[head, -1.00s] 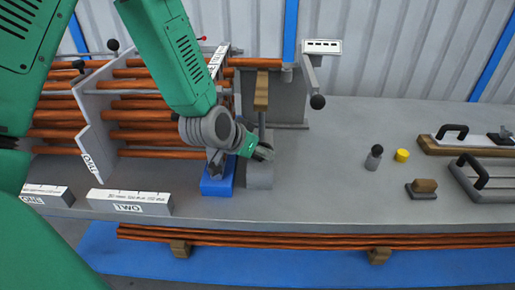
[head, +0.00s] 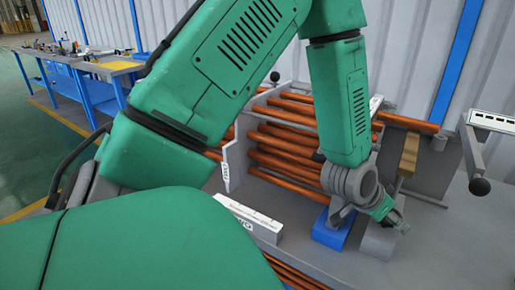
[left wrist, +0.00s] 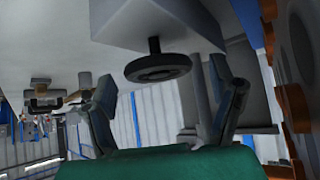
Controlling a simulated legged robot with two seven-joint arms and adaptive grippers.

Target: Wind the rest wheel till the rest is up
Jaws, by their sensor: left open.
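My left gripper (head: 392,217) is at the grey block (head: 378,242) on the bench in the head view. In the left wrist view my left gripper (left wrist: 168,88) is open, with one finger on each side of the picture. A dark round wheel (left wrist: 157,68) on a short stem sits beyond and between the fingers, under the grey block (left wrist: 155,25). No finger visibly touches the wheel. The head view does not show the wheel. A wooden rest piece (head: 408,155) stands behind the block. My right gripper is not in view.
A blue block (head: 333,230) stands just left of the grey block. Copper-coloured bars (head: 285,150) lie in a rack behind my arm. A lever with a black knob (head: 480,186) hangs at the right. Blue workbenches (head: 95,88) stand far left.

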